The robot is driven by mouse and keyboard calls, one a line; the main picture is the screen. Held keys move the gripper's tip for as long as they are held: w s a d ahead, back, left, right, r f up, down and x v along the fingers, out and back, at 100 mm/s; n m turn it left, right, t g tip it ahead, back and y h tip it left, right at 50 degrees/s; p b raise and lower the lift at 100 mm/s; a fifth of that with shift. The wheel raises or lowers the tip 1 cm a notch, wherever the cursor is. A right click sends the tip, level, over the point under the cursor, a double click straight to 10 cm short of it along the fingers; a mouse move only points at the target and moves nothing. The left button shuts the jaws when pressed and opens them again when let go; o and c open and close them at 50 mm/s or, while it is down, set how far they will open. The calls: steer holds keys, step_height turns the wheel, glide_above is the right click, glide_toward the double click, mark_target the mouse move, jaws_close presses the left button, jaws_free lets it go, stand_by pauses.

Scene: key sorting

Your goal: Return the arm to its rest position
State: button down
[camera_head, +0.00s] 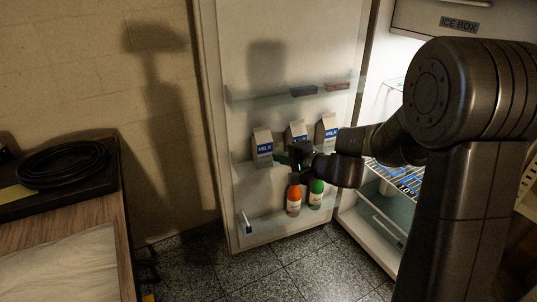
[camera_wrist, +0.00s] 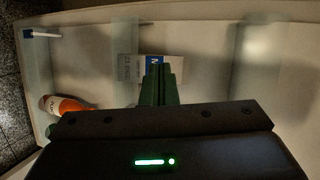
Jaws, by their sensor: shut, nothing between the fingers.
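My arm reaches in from the right in the head view, bent and stretched toward the open fridge door (camera_head: 222,110). My gripper (camera_head: 284,159) is at the door's middle shelf, close to the milk cartons. In the wrist view its green fingers (camera_wrist: 160,82) are shut together with nothing between them. A milk carton (camera_wrist: 160,65) lies just beyond the fingertips in that view; I cannot tell whether they touch it. In the head view the left milk carton (camera_head: 263,147) stands left of the gripper.
Two more milk cartons (camera_head: 297,132) (camera_head: 328,131) stand on the door shelf. An orange bottle (camera_head: 294,201) and a green bottle (camera_head: 316,194) stand below. The fridge interior (camera_head: 400,209) is at right. A wooden counter (camera_head: 75,222) with a coiled black cable (camera_head: 62,166) is at left. Speckled floor lies between.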

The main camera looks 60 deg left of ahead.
steer(key=shift+v, duration=0.8)
steer(key=shift+a+f, duration=0.1)
steer(key=shift+a, duration=0.05)
steer(key=shift+f+b+x, duration=0.15)
steer(key=shift+x, duration=2.6)
steer(key=shift+f+b+x, duration=0.15)
steer(key=shift+f+x, duration=0.05)
steer(key=shift+x, duration=2.55)
